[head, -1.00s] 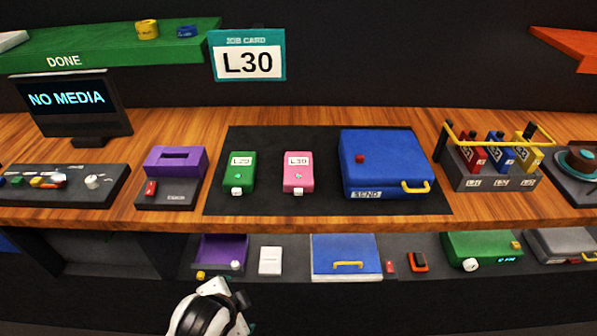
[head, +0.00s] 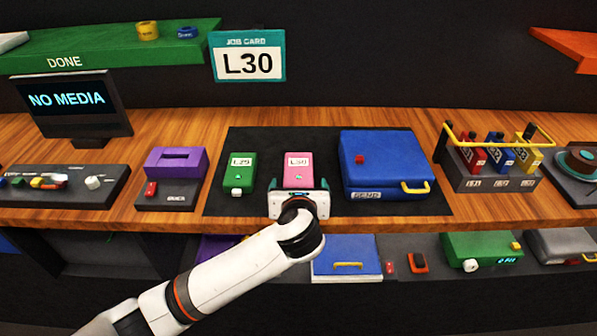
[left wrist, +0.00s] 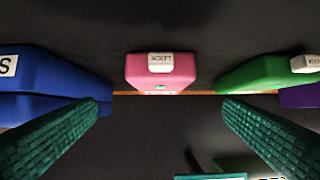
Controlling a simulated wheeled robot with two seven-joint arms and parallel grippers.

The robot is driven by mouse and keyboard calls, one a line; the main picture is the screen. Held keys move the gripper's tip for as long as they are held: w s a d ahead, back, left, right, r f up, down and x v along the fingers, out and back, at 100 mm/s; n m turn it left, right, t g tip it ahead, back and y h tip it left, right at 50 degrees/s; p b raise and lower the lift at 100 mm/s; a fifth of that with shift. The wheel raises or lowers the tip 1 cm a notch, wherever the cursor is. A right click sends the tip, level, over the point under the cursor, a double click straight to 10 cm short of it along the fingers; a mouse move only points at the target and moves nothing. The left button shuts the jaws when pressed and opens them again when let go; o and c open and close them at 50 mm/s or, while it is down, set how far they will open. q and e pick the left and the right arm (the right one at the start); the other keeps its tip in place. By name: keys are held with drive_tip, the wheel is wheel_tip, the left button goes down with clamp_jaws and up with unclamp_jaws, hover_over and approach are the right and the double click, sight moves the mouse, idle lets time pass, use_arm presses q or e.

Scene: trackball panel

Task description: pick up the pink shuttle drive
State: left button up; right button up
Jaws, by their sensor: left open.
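The pink shuttle drive (head: 298,170), labelled L30, lies on the black mat (head: 330,204) between a green drive and a blue case. In the left wrist view the pink drive (left wrist: 162,72) is ahead, between the lines of the two fingers and apart from them. My left gripper (head: 298,184) is open and empty at the drive's near end. Its teal fingers also show in the left wrist view (left wrist: 160,115), spread wide. The drive's near end is hidden behind the gripper in the head view. My right gripper is not in view.
The green drive (head: 239,172), labelled L29, stands to the left. The blue SEND case (head: 385,160) with a yellow handle stands close on the right. A purple slotted dock (head: 176,163) is further left. The job card (head: 248,57) reads L30.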

sight(299, 172)
use_arm(q)
drive_tip(key=x, duration=0.8)
drive_tip(key=shift+f, duration=0.1)
drive_tip(key=c, duration=1)
